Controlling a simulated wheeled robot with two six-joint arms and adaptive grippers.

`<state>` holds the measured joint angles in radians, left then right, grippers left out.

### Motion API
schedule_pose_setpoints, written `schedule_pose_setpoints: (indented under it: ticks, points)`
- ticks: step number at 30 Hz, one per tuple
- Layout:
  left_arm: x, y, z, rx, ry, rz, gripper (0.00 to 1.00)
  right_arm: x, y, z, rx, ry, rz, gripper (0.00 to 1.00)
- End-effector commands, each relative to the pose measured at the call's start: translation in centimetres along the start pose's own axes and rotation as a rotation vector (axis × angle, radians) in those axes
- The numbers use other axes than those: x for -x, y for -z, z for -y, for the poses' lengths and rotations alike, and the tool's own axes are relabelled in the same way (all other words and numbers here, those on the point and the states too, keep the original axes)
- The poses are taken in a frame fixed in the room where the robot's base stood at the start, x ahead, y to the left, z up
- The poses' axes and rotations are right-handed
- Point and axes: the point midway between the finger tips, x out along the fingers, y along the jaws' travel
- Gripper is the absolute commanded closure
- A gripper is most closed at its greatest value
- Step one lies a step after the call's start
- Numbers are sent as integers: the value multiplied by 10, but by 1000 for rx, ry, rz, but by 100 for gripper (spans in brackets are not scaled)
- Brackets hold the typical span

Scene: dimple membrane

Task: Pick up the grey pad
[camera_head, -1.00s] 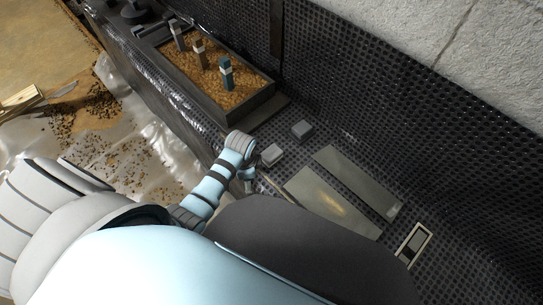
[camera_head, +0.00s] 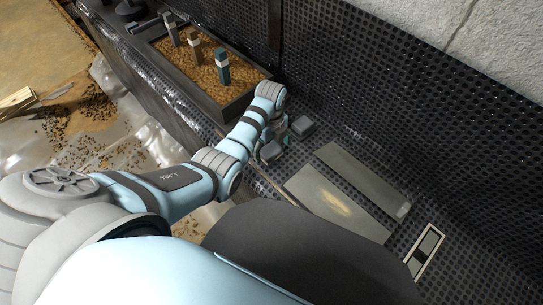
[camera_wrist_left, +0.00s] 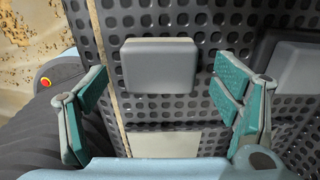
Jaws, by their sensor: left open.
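Two small grey pads lie on the black dimpled membrane. The nearer grey pad (camera_head: 271,151) shows in the head view just below my left gripper (camera_head: 277,130). The other grey pad (camera_head: 302,126) lies a little further to the right. In the left wrist view, one grey pad (camera_wrist_left: 160,66) lies flat between the open teal fingers of my left gripper (camera_wrist_left: 165,85), apart from both. The other pad (camera_wrist_left: 296,66) is at the right, partly cut off, beyond the right finger. The left gripper is empty. My right gripper is not in view.
A dark tray (camera_head: 212,113) of tan granules with several upright blocks stands behind the gripper. Two flat plates (camera_head: 335,203) (camera_head: 364,180) and a small framed piece (camera_head: 425,252) lie to the right. A dimpled wall rises behind; the ledge ends at left.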

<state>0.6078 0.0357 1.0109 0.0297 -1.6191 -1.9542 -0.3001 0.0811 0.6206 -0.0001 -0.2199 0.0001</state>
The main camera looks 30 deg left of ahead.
Motion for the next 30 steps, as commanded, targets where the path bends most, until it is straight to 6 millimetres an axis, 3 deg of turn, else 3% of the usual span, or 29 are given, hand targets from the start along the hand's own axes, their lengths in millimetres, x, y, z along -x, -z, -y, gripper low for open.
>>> schedule_pose_setpoints:
  ticks: [1,3,9,19,26,30]
  points:
    - [-14,-1,-1,1,-2,0,18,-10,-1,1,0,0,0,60]
    - [-21,-1,-1,1,-1,1,18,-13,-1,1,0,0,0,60]
    - [-19,-1,-1,2,0,1,18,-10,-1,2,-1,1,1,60]
    - [-19,-1,-1,2,0,1,70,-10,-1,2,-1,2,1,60]
    - [-18,-1,-1,2,0,0,70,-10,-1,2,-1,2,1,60]
    - [-8,-1,-1,2,0,1,70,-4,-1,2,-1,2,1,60]
